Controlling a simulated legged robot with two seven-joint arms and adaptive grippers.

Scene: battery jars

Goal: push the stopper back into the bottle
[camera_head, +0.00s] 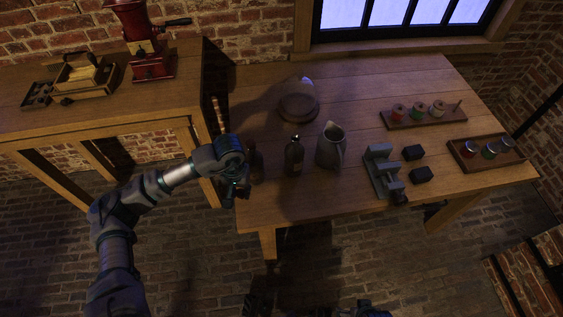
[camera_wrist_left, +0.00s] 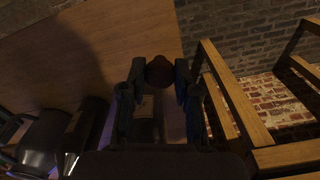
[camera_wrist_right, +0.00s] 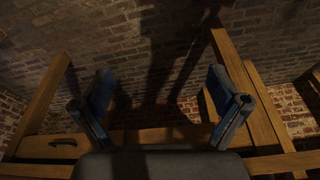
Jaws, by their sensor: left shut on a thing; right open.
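A dark reddish bottle (camera_head: 257,167) stands on the table near its left front edge, close beside my left gripper (camera_head: 238,188). In the left wrist view my left gripper (camera_wrist_left: 160,82) is shut on a dark brown round thing that looks like the stopper (camera_wrist_left: 160,71). A pale label (camera_wrist_left: 144,106) shows between the fingers, seemingly on the bottle. I cannot tell whether the stopper touches the bottle's mouth. A second dark bottle (camera_head: 294,157) with a label stands to the right. My right gripper (camera_wrist_right: 165,108) is open and empty, over the floor in its wrist view.
A grey jug (camera_head: 331,147) stands right of the bottles, a glass dome (camera_head: 299,101) behind. A grey fixture (camera_head: 381,172) with black blocks, a spool rack (camera_head: 424,116) and a jar tray (camera_head: 487,153) fill the right. A side table (camera_head: 110,92) stands at left.

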